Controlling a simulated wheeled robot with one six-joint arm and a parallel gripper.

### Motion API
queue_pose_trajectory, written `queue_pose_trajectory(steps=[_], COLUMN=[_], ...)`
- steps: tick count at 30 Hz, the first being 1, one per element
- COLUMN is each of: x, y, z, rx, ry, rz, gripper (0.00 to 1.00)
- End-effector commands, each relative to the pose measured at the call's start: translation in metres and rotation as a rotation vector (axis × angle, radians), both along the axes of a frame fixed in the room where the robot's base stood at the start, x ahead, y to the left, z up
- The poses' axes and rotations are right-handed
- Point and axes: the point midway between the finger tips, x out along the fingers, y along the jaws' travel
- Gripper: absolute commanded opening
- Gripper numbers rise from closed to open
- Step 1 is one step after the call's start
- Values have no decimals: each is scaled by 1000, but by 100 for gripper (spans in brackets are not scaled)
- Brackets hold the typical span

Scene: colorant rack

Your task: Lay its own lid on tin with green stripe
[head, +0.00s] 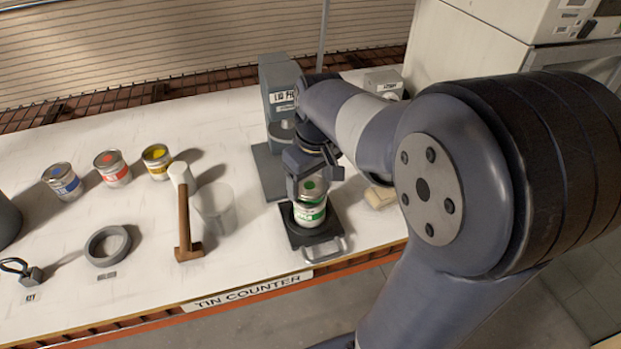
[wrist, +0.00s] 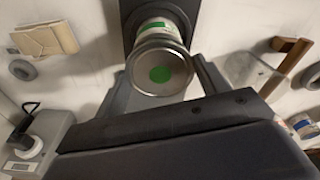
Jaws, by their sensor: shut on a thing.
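The tin with the green stripe (head: 309,215) stands upright on a dark plate with a handle (head: 327,236), below the press. In the wrist view the tin (wrist: 158,26) shows partly behind the lid. The round metal lid with a green dot (head: 314,185) is between the fingers of my gripper (head: 313,172). In the wrist view the lid (wrist: 161,74) lies flat-faced toward the camera, between both fingers of my gripper (wrist: 163,88). The lid is over the tin's top. I cannot tell whether they touch.
A grey press (head: 279,92) stands right behind the tin. A clear beaker (head: 216,210) and a mallet (head: 184,215) are to the left. Tins with blue (head: 62,181), red (head: 112,168) and yellow (head: 157,161) stripes stand farther left, near a grey ring (head: 107,246).

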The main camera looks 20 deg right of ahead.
Motion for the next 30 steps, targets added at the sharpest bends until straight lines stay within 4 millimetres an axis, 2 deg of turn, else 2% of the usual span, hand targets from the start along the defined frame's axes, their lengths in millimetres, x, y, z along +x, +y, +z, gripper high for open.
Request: queue_pose_trajectory(steps=[15,19,20,27,30], x=[0,0,0,0,0], y=[0,0,0,0,0], z=[-14,-13,-13,-13,-13], rx=[1,0,0,0,0], ry=[1,1,1,1,1], rz=[0,0,0,0,0], gripper=[49,49,70,90,95])
